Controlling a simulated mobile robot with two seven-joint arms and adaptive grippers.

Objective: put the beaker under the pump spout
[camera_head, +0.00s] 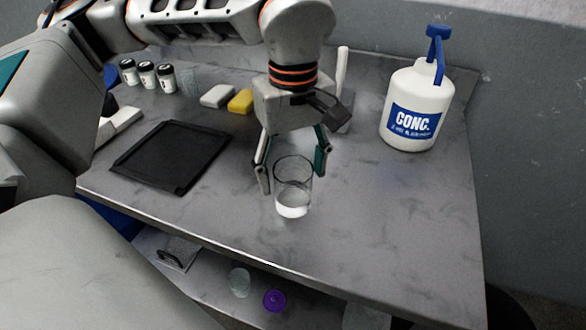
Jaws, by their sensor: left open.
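The beaker (293,190) is a clear glass with a white or clear base, upright near the front edge of the grey bench. My left gripper (291,181) comes down from above with its fingers apart, one on each side of the beaker. I cannot tell whether the fingers touch the glass. The pump bottle (411,105) is white with a blue label reading CONC. and stands at the back right. Its blue pump spout (439,58) is on top, with a part hanging down in front of the bottle. My right gripper is not in view.
A black tray (127,157) lies on the left of the bench (400,220). Several small jars (147,75), a white block (217,96) and a yellow block (241,101) stand behind. A purple item (274,300) is on the lower shelf. The right front of the bench is clear.

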